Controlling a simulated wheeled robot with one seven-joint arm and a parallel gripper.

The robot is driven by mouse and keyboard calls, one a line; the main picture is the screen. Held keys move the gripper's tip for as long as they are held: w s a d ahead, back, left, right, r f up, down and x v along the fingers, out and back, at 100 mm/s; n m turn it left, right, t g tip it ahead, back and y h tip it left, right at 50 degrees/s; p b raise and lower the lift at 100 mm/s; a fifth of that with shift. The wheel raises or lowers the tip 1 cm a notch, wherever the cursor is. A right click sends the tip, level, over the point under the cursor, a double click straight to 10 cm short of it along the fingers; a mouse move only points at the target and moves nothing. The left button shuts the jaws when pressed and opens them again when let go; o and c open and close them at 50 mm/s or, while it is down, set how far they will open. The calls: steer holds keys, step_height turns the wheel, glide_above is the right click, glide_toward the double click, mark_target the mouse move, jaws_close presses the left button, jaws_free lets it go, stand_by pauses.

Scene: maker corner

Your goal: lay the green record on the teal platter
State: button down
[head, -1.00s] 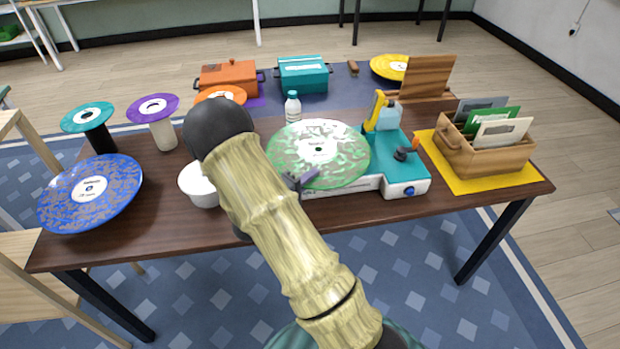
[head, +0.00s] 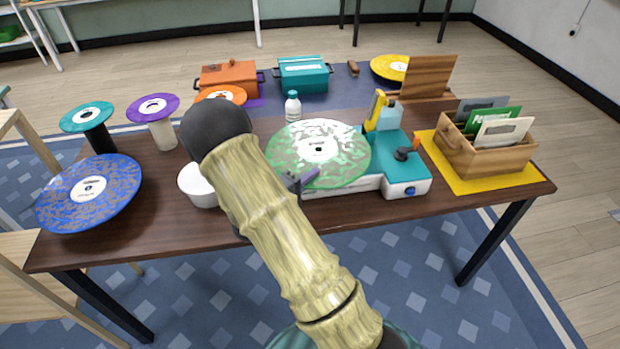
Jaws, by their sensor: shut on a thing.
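The green marbled record (head: 340,142) with a white label is held over the record player (head: 400,170), which has a teal top and a white body. The record covers the left part of the player, so the teal platter is hidden under it. I cannot tell whether the record touches the platter. My gripper (head: 305,178) is at the record's near-left edge and is shut on it. My arm hides much of the gripper.
A white bowl (head: 198,186) and a bottle (head: 293,107) stand close to the record. A blue record (head: 88,190) lies at the left. A wooden crate (head: 488,158) with sleeves stands on a yellow mat (head: 452,180) at the right. An orange box (head: 228,78) and a teal box (head: 303,75) are at the back.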

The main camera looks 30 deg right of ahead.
steer(key=shift+f+b, duration=0.6)
steer(key=shift+b, duration=0.05)
stand_by(0.3)
steer(key=c, duration=1.9)
jaws_free()
steer(key=shift+a, duration=0.1)
steer(key=shift+b+v, duration=0.8)
steer(key=shift+v, duration=4.6)
steer(key=shift+s+r, duration=0.1)
